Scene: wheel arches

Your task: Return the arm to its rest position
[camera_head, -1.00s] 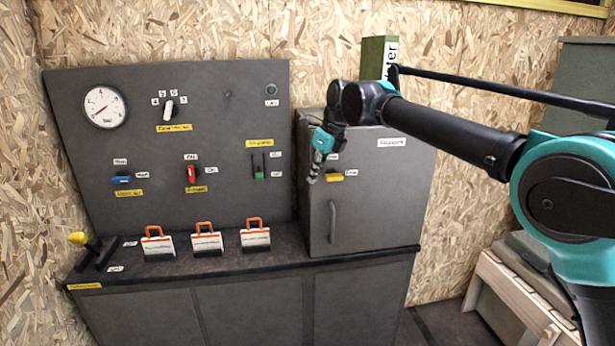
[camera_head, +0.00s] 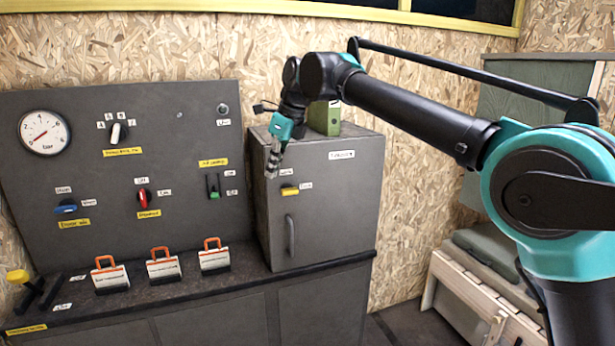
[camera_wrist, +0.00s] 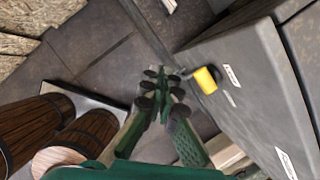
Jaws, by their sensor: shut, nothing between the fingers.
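My gripper (camera_head: 272,163) is in front of the upper left of the grey cabinet in the head view, pointing down. In the wrist view its fingers (camera_wrist: 160,90) are together and hold nothing. My arm stretches from the right side of the head view to the gripper, with the elbow high. The cabinet's yellow handle (camera_head: 289,191) is just below and right of the gripper. It also shows in the wrist view, right of the fingers. I cannot tell the gap between them.
The grey panel (camera_head: 160,110) carries a gauge (camera_head: 44,132) and several switches. Orange-handled padlock-like items (camera_head: 163,266) stand on the counter. A green box (camera_head: 324,118) is on the cabinet (camera_head: 345,220). A wooden bench (camera_head: 470,290) is at right. In the wrist view, brown barrels (camera_wrist: 75,140) show at lower left.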

